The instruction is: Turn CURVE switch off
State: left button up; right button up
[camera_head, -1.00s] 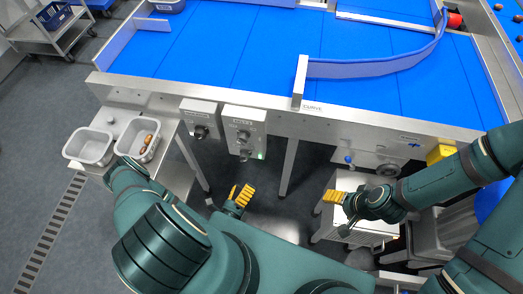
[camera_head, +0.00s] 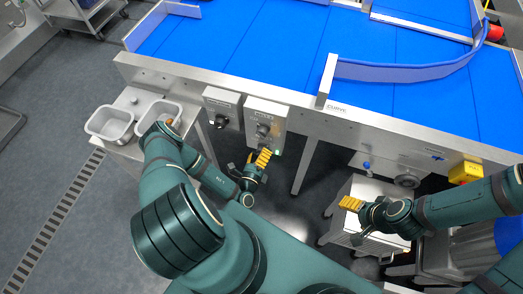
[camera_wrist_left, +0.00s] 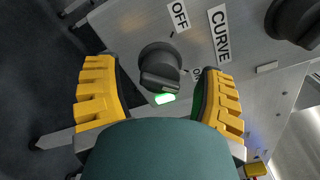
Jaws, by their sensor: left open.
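The control box (camera_head: 266,118) with two knobs hangs on the front of the conveyor. In the left wrist view the CURVE label (camera_wrist_left: 219,33) stands beside a round black knob (camera_wrist_left: 160,65), with OFF and ON marks around it. A green light (camera_wrist_left: 165,99) glows by this knob. My left gripper (camera_head: 257,157) is open at the box's lower part, hiding the lower knob in the head view. In the left wrist view its yellow fingers (camera_wrist_left: 160,98) stand either side of the knob, apparently not touching it. My right gripper (camera_head: 350,203) is away to the right; its opening is unclear.
A second black knob (camera_wrist_left: 296,20) is close by in the left wrist view. A smaller switch box (camera_head: 221,104) hangs left of the control box. Two grey bins (camera_head: 109,123) stand on a side table at left. A conveyor leg (camera_head: 304,168) stands just right of the left gripper.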

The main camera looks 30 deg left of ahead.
pick_arm(q)
jog(key=shift+x, duration=0.8)
jog(key=shift+c, duration=0.2)
jog(key=c, duration=1.2)
jog(key=shift+o, duration=0.2)
